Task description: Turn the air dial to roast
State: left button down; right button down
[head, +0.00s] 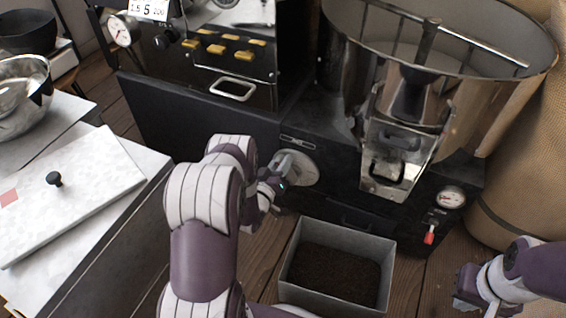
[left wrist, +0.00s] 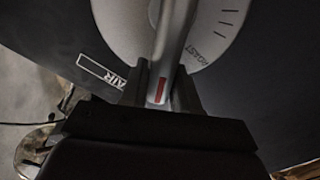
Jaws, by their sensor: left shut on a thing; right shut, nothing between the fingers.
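The air dial (head: 303,172) is a pale round plate on the front of the black roaster base. In the left wrist view the dial plate (left wrist: 230,22) shows tick marks and the word ROAST. A grey bar handle (left wrist: 176,40) with a red mark near its close end crosses it. The red mark lies to the left of ROAST, not in line with it. My left gripper (left wrist: 160,88) is shut on the bar handle; in the head view the left gripper (head: 277,184) is at the dial, partly hidden by my arm. My right gripper (head: 464,292) is shut and empty at the lower right.
A grey bin (head: 388,262) of dark grounds or beans stands on the floor below the dial. A metal chute (head: 395,185), a gauge (head: 452,197) and a red-tipped lever (head: 430,234) are right of it. A white-topped counter (head: 120,190) is left; a sack (head: 515,185) stands right.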

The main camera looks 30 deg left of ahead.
pick_arm(q)
jog(key=shift+f, duration=0.1)
dwell(0.4)
jog(key=c, duration=0.9)
grip_release()
jog(key=shift+a, duration=0.1)
jog(key=shift+s, duration=0.2)
jog(key=s+p, duration=0.1)
jog(key=s, duration=0.3)
jog(key=s+p, duration=0.2)
jog(key=s, duration=0.2)
jog(key=s+p, duration=0.2)
jog(key=s, duration=0.2)
jog(key=shift+s+d, duration=0.15)
jog(key=shift+d, duration=0.25)
jog(key=shift+f, duration=0.1)
